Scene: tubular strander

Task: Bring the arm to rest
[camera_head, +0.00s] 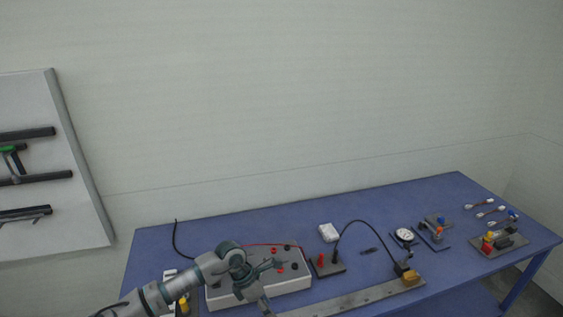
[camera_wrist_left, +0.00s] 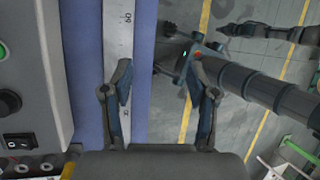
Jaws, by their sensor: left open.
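My left arm (camera_head: 185,284) comes in from the lower left in the head view. Its left gripper (camera_head: 270,287) is over the front of the white box with red and black sockets, near the metal ruler strip. In the left wrist view the two fingers of my left gripper (camera_wrist_left: 160,62) are spread apart with nothing between them. Below them show the table's front edge and the floor. I cannot tell the height of the fingers above the table. My right gripper does not show in the head view.
A blue table (camera_head: 215,231) holds the white box (camera_head: 297,284), a metal ruler strip (camera_head: 350,299), a white block (camera_head: 328,232), a round gauge (camera_head: 404,235) and small fixtures at the right. A black cable arches over the middle. A wall panel (camera_head: 85,205) hangs left.

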